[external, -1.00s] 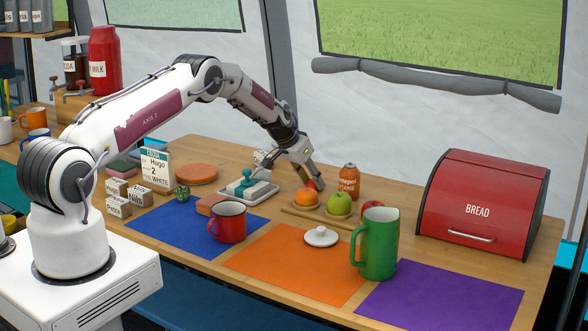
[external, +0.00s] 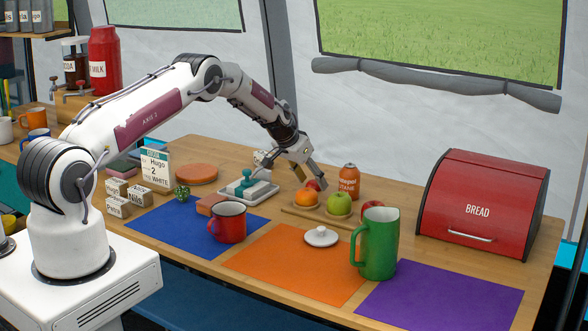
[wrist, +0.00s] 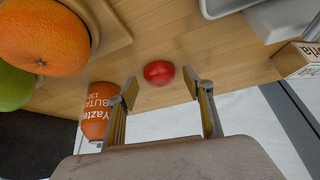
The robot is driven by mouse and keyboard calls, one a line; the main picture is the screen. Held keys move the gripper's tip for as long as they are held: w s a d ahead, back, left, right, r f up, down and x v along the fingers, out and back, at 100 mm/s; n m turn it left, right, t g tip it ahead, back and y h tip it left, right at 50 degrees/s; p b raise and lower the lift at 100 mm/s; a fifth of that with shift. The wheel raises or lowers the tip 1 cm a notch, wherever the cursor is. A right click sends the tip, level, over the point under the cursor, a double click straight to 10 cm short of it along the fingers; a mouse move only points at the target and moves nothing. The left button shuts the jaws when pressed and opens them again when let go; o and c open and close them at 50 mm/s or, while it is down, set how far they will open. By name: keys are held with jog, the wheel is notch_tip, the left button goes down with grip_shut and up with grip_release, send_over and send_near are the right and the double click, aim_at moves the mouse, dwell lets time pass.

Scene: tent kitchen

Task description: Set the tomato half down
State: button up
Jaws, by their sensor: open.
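The tomato half (wrist: 159,73) shows its red rounded side in the wrist view and lies on the bare wooden table. It sits just beyond and between my fingertips, with a gap on each side. In the external view the tomato half (external: 314,185) is a small red shape behind the orange, partly hidden. My gripper (wrist: 160,86) is open and empty, its two fingers apart around the tomato half's place. In the external view my gripper (external: 311,181) points down at the back of the table.
A board (external: 290,209) with an orange (external: 306,197) and green apple (external: 339,204) is in front of my gripper. An orange canister (external: 349,182) stands close to its right. A grey tray (external: 262,193) lies to its left. A red bread box (external: 484,209) stands farther right.

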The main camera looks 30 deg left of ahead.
jog(key=v, duration=1.2)
dwell(0.5)
jog(key=shift+f, duration=0.1)
dwell(0.4)
jog(key=s+d+f+v, duration=0.1)
jog(key=s+d+v, duration=0.1)
jog(key=v, duration=0.9)
jog(key=s+d+f+v, duration=0.1)
jog(key=d+v, duration=0.1)
jog(key=v, duration=0.9)
jog(key=s+d+v, duration=0.2)
jog(key=v, duration=0.8)
jog(key=s+a+n+y, duration=0.1)
jog(key=s+a+n, duration=0.1)
jog(key=s, duration=3)
jog(key=shift+r+g, duration=0.35)
jog(key=shift+g, duration=0.05)
